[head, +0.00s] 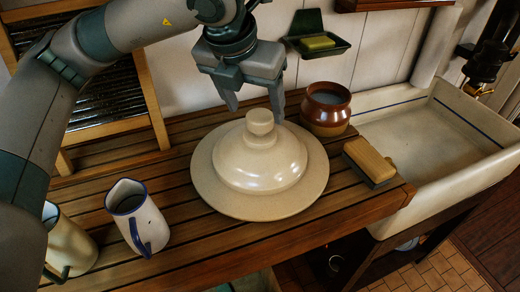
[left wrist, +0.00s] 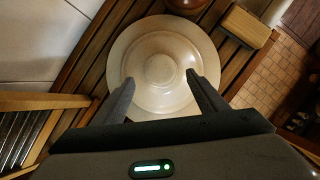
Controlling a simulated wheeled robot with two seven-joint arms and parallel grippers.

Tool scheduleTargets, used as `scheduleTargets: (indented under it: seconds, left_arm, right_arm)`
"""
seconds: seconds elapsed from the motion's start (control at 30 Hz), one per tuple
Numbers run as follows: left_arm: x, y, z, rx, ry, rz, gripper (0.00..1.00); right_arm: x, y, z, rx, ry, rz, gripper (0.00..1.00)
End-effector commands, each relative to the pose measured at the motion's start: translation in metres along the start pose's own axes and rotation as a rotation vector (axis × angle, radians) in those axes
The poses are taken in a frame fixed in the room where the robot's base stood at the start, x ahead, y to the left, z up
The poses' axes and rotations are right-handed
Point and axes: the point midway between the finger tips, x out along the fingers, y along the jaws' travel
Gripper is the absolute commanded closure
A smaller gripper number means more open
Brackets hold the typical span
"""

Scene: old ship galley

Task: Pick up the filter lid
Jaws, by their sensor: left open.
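The filter lid (head: 260,165) is a cream, domed disc with a wide flat rim and a round knob on top. It lies on the slatted wooden counter in the head view, and in the left wrist view (left wrist: 160,40) it fills the upper middle. My left gripper (head: 254,112) is open and empty, with its fingers pointing down just behind and above the lid's knob. In the left wrist view the open fingers (left wrist: 161,85) frame the near part of the lid, with the knob between and beyond them. My right gripper is not in view.
A brown jar (head: 327,108) stands close behind the lid. A brush (head: 369,162) lies to its right, beside a sink (head: 440,120). A white pitcher (head: 138,217) and another jug (head: 68,245) stand at left. A washboard (head: 85,90) leans behind. A soap dish (head: 318,42) is on the wall.

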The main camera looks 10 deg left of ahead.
Motion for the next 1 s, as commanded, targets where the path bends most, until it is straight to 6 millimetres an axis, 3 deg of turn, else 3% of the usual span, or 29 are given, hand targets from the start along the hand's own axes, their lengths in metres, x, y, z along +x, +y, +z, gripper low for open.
scheduleTargets:
  seconds: [0.53, 0.77, 1.0]
  left_arm:
    - [0.008, 0.000, 0.002, -0.001, 0.002, 0.001, 0.34]
    - [0.029, 0.000, 0.009, -0.001, 0.004, 0.001, 0.34]
    - [0.054, 0.001, 0.009, -0.001, 0.002, 0.001, 0.34]
  right_arm:
    - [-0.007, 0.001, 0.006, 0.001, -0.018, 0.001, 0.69]
    - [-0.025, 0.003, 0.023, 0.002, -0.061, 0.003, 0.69]
    - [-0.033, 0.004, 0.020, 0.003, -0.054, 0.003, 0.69]
